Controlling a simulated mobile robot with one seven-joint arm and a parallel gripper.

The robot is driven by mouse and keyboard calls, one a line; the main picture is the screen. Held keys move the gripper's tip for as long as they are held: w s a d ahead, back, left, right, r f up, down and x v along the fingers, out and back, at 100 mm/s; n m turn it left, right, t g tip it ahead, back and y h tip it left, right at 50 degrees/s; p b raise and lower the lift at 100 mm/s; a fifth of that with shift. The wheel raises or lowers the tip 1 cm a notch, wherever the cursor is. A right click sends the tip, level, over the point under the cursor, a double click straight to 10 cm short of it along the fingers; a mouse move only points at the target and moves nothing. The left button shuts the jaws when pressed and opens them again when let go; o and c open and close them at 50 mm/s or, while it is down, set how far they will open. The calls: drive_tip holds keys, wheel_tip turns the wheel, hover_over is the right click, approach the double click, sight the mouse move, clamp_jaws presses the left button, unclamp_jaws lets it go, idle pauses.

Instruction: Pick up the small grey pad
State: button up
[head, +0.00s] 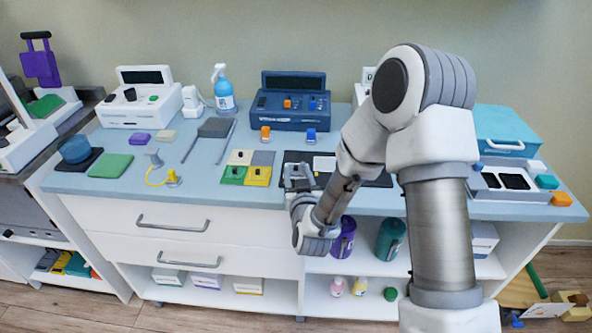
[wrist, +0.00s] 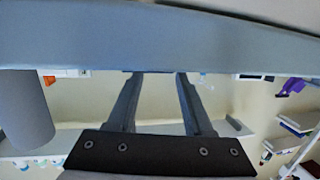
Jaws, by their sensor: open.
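A small grey square pad (head: 263,158) lies at the back right of a two-by-two group of coloured squares on the blue worktop (head: 200,178). A larger dark grey flat piece (head: 215,127) lies behind it, between two grey bars. My gripper (head: 298,177) is at the front of the worktop, right of the coloured squares and over the left part of a black mat (head: 291,157). In the wrist view my gripper (wrist: 155,76) shows two fingers spread apart with nothing between them. No grey pad can be made out there.
Beside the grey pad are a cream square (head: 240,157), a green square (head: 233,175) and a yellow square (head: 258,177) with knobs. Orange (head: 265,134) and blue (head: 311,135) clips stand behind. A yellow-cabled item (head: 171,178) is left. A blue console (head: 290,104) stands at the back.

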drive_tip(key=shift+w+f, duration=0.1)
drive_tip(key=shift+w, duration=0.65)
drive_tip(key=shift+c, duration=0.3)
clamp_jaws()
